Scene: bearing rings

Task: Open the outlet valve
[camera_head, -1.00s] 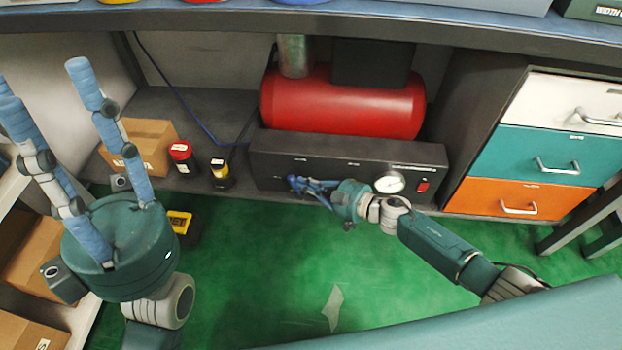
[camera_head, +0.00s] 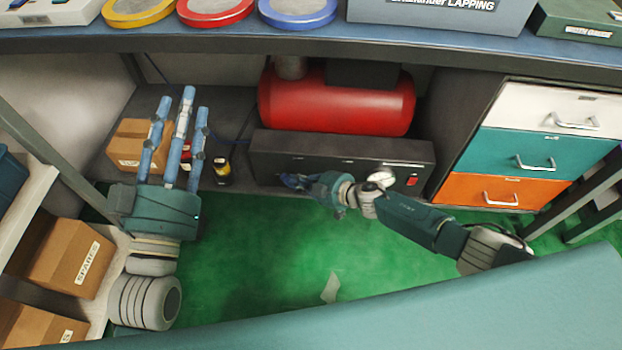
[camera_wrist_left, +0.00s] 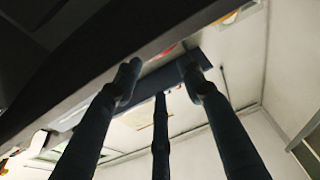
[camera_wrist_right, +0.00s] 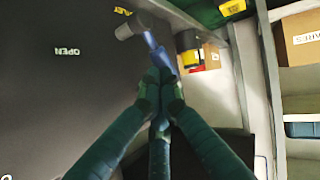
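The outlet valve shows in the right wrist view as a grey body with a blue lever (camera_wrist_right: 150,42) on a dark panel (camera_head: 345,160). A white OPEN label (camera_wrist_right: 67,51) is printed on the panel to its left. My right gripper (camera_wrist_right: 161,76) has its fingers drawn together around the lever's outer end, which they partly hide. In the head view this gripper (camera_head: 296,182) is at the panel's left front. My left gripper (camera_head: 184,100) is raised at the left with its fingers spread, empty; its wrist view shows the underside of the bench.
A red tank (camera_head: 335,104) lies behind the panel, which has a gauge (camera_head: 382,176) and a red switch (camera_head: 412,181). A yellow-and-black container (camera_head: 222,172) and a cardboard box (camera_head: 132,144) stand to the left. Drawers (camera_head: 535,150) are at right. The green floor is mostly clear.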

